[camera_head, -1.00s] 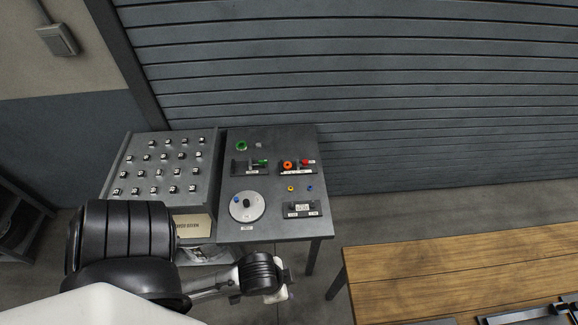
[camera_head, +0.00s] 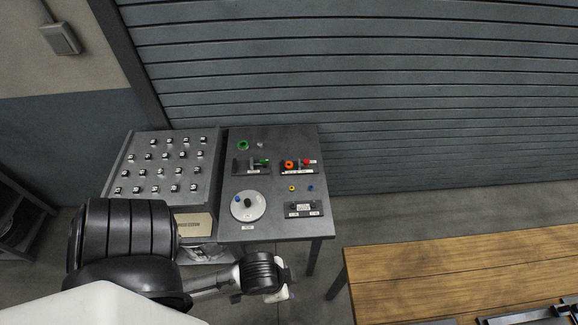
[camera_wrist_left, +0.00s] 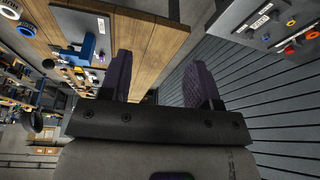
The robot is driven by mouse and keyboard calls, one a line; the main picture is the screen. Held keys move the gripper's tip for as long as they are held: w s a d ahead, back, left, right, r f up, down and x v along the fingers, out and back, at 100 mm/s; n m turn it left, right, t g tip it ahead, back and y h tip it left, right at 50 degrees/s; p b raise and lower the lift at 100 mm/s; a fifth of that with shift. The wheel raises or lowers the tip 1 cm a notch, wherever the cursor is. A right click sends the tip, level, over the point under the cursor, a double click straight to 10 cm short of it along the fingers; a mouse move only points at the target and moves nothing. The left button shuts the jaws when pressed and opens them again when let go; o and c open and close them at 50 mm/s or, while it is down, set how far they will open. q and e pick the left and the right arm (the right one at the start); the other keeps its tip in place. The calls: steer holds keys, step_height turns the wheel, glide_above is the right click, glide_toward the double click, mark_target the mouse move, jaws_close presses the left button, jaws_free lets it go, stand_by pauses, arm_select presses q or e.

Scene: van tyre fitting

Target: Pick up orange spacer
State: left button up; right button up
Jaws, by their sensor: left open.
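The orange spacer (camera_head: 289,165) is a round ring on a small dark labelled holder (camera_head: 299,173) on the right side of the grey table (camera_head: 270,219). A red part (camera_head: 306,162) is beside it. In the left wrist view an orange ring (camera_wrist_left: 312,35) shows near the right edge. My left gripper (camera_head: 284,282) is in front of the table, apart from the spacer and nearer to me. In the left wrist view its two dark fingers are spread (camera_wrist_left: 161,82) with nothing between them. My right gripper is not in view.
A wooden bench (camera_head: 450,265) is at right.

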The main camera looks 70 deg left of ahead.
arm_select(q)
steer(key=shift+o, duration=0.3)
steer(key=o, duration=0.3)
